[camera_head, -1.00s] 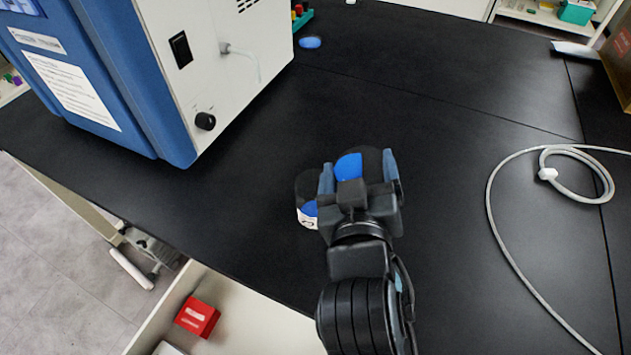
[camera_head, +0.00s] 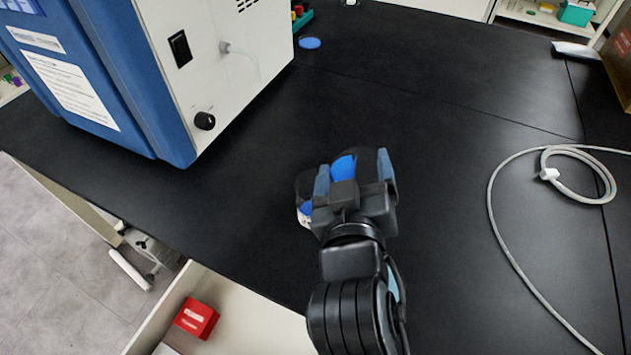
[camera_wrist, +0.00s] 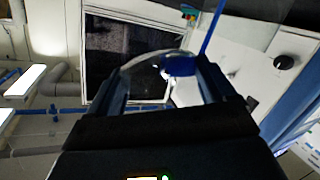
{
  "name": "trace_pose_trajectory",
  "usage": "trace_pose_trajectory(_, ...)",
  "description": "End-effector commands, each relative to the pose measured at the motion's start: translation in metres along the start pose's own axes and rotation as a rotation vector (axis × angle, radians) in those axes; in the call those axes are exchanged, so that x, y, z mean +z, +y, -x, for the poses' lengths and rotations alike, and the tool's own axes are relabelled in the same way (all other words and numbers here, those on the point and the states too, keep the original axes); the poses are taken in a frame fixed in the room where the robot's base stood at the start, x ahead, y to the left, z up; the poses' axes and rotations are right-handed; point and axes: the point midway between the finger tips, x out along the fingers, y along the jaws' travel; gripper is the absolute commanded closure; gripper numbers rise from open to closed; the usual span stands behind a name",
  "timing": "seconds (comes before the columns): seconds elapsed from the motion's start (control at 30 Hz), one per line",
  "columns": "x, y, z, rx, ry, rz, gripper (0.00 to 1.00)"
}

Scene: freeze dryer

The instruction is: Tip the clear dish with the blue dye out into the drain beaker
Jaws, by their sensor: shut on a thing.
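My gripper (camera_head: 355,178) is shut on the clear dish (camera_wrist: 140,64) and holds it over the bench, tilted. Blue dye (camera_head: 343,168) shows in the dish between the fingers; in the wrist view the blue gathers toward the right side of the dish. The drain beaker (camera_head: 303,190), clear with a white label, stands on the bench just left of the gripper, partly hidden behind the left finger. Some blue shows low in the beaker. I cannot tell whether the dish rim is right over the beaker's mouth.
The blue and white freeze dryer (camera_head: 215,75) stands at the upper left. A flat blue disc (camera_head: 310,43) lies beside it. A grey cable (camera_head: 500,235) is coiled on the right. The bench's front edge and an open drawer with a red box (camera_head: 197,317) are below left.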

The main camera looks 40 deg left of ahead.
Motion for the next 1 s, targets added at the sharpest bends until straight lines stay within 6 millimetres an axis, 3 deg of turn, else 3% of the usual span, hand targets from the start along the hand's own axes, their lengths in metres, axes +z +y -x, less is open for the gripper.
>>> trace_pose_trajectory(1.0,0.0004,-0.0081,-0.0007,0.008,-0.004,0.060,0.46)
